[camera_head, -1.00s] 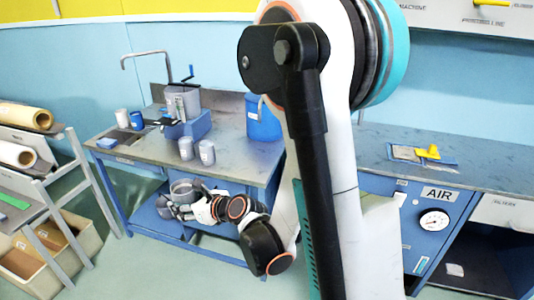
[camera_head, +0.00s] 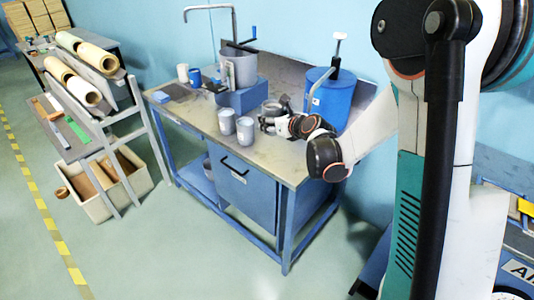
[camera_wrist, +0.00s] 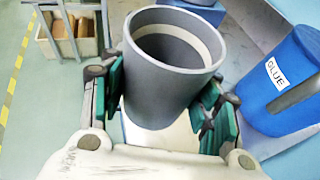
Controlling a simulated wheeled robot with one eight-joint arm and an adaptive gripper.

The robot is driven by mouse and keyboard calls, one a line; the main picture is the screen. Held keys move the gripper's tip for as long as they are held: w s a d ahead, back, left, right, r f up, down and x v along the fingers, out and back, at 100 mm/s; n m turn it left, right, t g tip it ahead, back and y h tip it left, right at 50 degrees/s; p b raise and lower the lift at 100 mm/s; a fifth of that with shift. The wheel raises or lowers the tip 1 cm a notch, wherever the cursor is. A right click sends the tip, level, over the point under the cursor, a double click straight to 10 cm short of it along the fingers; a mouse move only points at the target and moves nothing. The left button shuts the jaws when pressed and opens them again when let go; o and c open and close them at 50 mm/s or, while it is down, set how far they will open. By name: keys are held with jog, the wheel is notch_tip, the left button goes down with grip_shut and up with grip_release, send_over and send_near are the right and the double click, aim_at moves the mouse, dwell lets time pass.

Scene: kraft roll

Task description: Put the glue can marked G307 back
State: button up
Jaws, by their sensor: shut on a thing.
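My gripper (camera_head: 268,117) is shut on an open-topped grey can (camera_wrist: 170,90), with its green-padded fingers on either side of the can. In the head view this can (camera_head: 271,107) is at the bench top, left of the blue drum. I cannot tell whether its base touches the bench. The can looks empty, with a pale band inside its rim. No G307 mark is readable on it. Two more grey cans (camera_head: 227,121) (camera_head: 245,130) stand upright near the bench's front edge, left of my gripper.
A blue drum (camera_head: 332,100) with a pump handle, marked GLUE in the wrist view (camera_wrist: 285,85), stands right of the held can. A grey pot (camera_head: 239,70) sits on a blue stand behind. Small cups (camera_head: 195,77) and a roll rack (camera_head: 110,105) are left.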

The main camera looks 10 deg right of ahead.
jog(key=w+r, duration=0.3)
jog(key=w, duration=0.6)
jog(key=f+b, duration=0.2)
jog(key=f, duration=0.4)
jog(key=f+b, duration=0.2)
jog(key=f, duration=0.5)
jog(key=f+b, duration=0.3)
jog(key=f, duration=0.4)
jog(key=shift+a, duration=0.4)
jog(key=shift+f, duration=0.1)
jog(key=shift+f+b, duration=0.1)
jog(key=shift+b, duration=0.2)
jog(key=o, duration=1.4)
